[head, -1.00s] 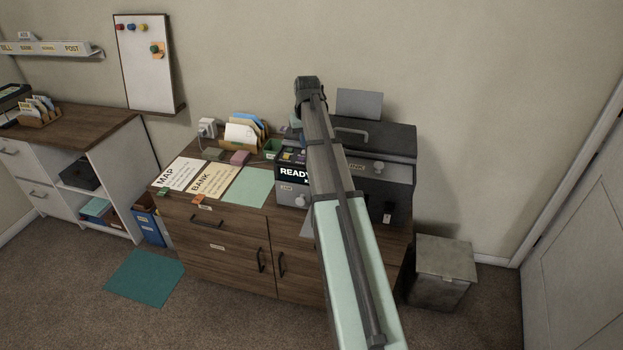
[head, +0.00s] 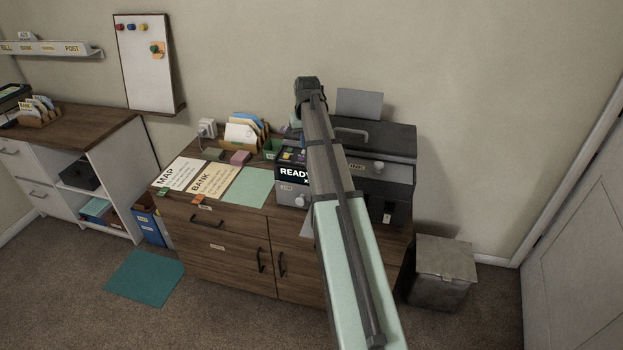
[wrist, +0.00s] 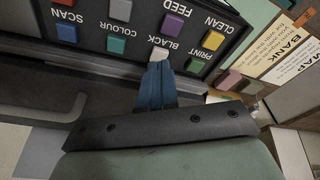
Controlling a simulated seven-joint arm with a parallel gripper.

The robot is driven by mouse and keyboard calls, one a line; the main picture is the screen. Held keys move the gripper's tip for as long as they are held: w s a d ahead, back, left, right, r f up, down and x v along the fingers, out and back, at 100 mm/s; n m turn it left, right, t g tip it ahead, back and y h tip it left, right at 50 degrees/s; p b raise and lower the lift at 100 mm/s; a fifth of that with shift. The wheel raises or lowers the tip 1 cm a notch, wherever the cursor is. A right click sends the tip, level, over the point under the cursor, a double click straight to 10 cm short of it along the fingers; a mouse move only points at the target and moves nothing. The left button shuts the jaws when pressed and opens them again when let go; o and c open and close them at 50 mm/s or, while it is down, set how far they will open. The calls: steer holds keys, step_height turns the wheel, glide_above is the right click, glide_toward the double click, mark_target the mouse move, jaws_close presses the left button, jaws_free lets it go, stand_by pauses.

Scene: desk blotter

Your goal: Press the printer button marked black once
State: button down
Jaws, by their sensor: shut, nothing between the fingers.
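The printer (head: 395,142) stands on the wooden cabinet, with a lit display (head: 293,174) reading READY. In the wrist view its button panel shows upside down. The button marked BLACK (wrist: 157,54) is pale grey-white and partly covered by my fingertips. My gripper (wrist: 157,66) has its blue fingers together, with the tips at this button's near edge. I cannot tell whether they touch it or whether it is pushed in. The teal COLOUR button (wrist: 116,46) and green PRINT button (wrist: 195,65) sit on either side. In the head view my arm hides the fingers and part of the panel.
Purple FEED (wrist: 173,23), yellow CLEAN (wrist: 213,40) and blue SCAN (wrist: 66,33) buttons are close by. Left of the printer lie a BANK sheet (head: 212,183), a MAP sheet (head: 180,173) and a letter rack (head: 243,134). A grey bin (head: 444,272) stands right of the cabinet.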

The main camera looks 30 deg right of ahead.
steer(key=shift+f, duration=0.75)
steer(key=shift+r, duration=0.1)
stand_by(0.5)
steer(key=shift+r, duration=3.45)
